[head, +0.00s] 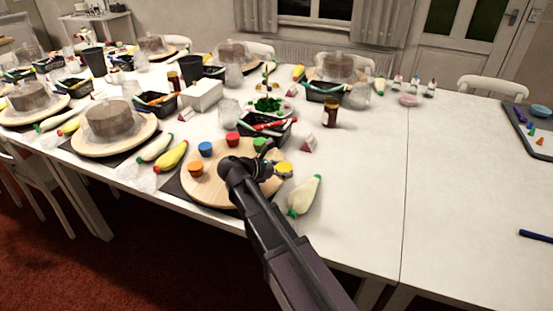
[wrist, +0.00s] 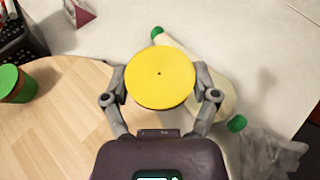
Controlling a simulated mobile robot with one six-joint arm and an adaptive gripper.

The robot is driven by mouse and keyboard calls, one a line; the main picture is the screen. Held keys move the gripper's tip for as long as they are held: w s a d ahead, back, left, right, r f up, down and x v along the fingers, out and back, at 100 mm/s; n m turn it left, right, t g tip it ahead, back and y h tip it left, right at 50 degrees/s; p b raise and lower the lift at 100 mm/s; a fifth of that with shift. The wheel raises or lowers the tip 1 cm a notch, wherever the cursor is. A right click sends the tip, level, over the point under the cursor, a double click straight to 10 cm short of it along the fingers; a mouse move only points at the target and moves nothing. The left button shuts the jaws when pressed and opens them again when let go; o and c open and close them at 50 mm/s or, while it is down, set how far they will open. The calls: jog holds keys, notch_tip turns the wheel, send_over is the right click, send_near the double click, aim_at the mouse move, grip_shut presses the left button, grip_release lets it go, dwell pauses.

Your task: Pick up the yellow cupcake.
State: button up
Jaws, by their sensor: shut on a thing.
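The yellow cupcake (wrist: 160,77) sits between the two fingers of my gripper (wrist: 160,92) in the wrist view. The fingers are shut on its sides. In the head view the yellow cupcake (head: 284,168) shows at the right edge of the round wooden turntable (head: 212,192), beside my gripper (head: 272,168). I cannot tell whether it is lifted off the surface. Orange (head: 196,170), blue (head: 205,149), red (head: 232,139) and green (head: 259,144) cupcakes stand along the turntable. The green one (wrist: 14,84) also shows at the left of the wrist view.
A white piping bag (head: 304,195) with green ends lies just right of the turntable, partly under my gripper in the wrist view. A black basket (head: 265,126), a small pink-and-white wedge (head: 309,143) and a brown jar (head: 330,114) stand behind. The table's right part is largely clear.

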jog(key=s+d, duration=0.1)
jog(key=s, duration=0.2)
jog(key=s+d, duration=0.1)
jog(key=s, duration=0.1)
jog(key=shift+d+r, duration=0.25)
jog(key=shift+d, duration=0.05)
